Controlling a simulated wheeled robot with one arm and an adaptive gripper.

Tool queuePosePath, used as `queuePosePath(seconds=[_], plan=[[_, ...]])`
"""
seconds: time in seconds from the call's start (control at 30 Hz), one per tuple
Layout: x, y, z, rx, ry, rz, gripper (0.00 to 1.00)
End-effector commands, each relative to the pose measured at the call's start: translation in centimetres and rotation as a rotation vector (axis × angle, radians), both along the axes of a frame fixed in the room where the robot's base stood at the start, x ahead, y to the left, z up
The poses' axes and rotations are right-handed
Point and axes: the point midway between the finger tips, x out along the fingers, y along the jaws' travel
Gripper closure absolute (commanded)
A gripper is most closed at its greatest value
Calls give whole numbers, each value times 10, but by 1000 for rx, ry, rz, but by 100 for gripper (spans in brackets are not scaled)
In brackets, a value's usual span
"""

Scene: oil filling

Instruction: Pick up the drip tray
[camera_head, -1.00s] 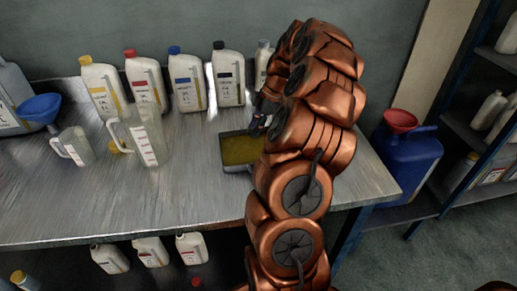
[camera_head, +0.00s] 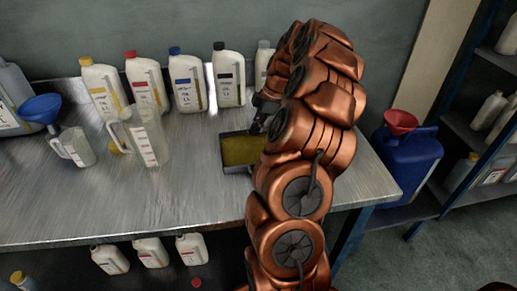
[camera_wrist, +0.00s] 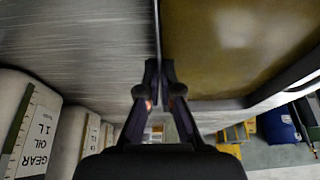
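The drip tray (camera_head: 238,169) is a shallow dark tray with a yellow-brown inside, at the right part of the metal bench, partly hidden by my arm. My gripper (camera_head: 259,123) is at its far right side, mostly hidden by my arm in the head view. In the wrist view, my gripper's two fingertips (camera_wrist: 160,68) are shut on the thin wall of the tray (camera_wrist: 240,45), one on each side. The tray looks slightly tilted; I cannot tell how far it is clear of the bench.
Oil bottles stand along the back, including a black-labelled one (camera_head: 229,78) and a blue-capped one (camera_head: 187,80). A clear measuring jug (camera_head: 145,135) and a smaller one (camera_head: 75,147) stand left. The bench front (camera_head: 130,210) is clear. A blue can (camera_head: 405,165) stands right.

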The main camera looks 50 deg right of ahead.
Motion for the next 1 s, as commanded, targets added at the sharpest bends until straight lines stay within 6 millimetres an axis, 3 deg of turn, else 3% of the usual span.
queuePosePath(seconds=[0.37,1.0], plan=[[0,0,4,-1,-2,-1,100],[-6,-1,36,0,-2,-1,100]])
